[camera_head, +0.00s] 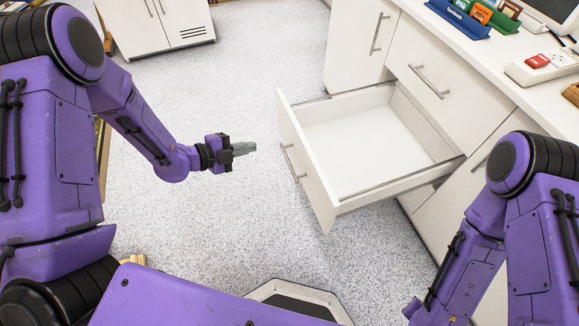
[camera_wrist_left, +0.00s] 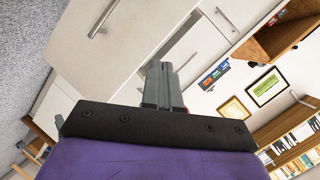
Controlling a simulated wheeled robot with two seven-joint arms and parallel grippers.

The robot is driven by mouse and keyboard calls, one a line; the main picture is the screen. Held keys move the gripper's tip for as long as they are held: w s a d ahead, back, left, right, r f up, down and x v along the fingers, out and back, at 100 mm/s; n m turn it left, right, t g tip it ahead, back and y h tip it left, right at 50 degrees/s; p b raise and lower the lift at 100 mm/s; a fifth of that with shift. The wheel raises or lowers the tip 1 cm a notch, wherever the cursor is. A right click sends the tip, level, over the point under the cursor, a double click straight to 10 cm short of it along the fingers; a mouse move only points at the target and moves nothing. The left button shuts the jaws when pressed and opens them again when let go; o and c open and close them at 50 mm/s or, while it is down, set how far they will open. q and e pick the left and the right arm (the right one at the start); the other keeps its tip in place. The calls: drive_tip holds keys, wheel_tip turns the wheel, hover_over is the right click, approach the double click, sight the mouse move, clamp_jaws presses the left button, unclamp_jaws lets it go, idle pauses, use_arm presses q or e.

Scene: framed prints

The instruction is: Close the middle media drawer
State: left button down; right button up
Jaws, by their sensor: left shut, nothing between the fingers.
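The middle media drawer (camera_head: 360,130) is pulled far out of the white cabinet (camera_head: 408,50) and looks empty inside. Its front panel (camera_head: 305,165) with a metal bar handle (camera_head: 291,161) faces my left arm. My left gripper (camera_head: 250,148) is shut and empty, a short way left of the drawer front and apart from it. In the left wrist view, the left gripper's fingers (camera_wrist_left: 158,85) show together, with white drawer fronts and a bar handle (camera_wrist_left: 103,19) beyond. My right arm is at the lower right, and its gripper is out of view.
The countertop (camera_head: 480,50) holds a blue organizer (camera_head: 459,18), a green holder (camera_head: 490,15) and a white box with a red top (camera_head: 540,62). Another white cabinet (camera_head: 160,25) stands at the upper left. Speckled floor (camera_head: 240,90) left of the drawer is clear.

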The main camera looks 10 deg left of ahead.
use_arm(q)
drive_tip(key=f+m+g+h+b, duration=0.2)
drive_tip(key=m+b, duration=0.1)
drive_tip(key=m, duration=0.4)
drive_tip(key=m+b, duration=0.1)
drive_tip(key=b, duration=0.1)
approach(302, 141)
drive_tip(key=shift+h, duration=0.3)
drive_tip(key=x, duration=0.4)
drive_tip(key=f+x, duration=0.1)
drive_tip(key=x, duration=0.1)
drive_tip(key=shift+w+a, duration=0.1)
drive_tip(key=shift+a, duration=0.2)
drive_tip(key=shift+w+d, duration=0.2)
drive_tip(key=shift+d, duration=0.15)
use_arm(e)
wheel_tip(302, 141, down, 8)
drive_tip(key=shift+f, duration=0.2)
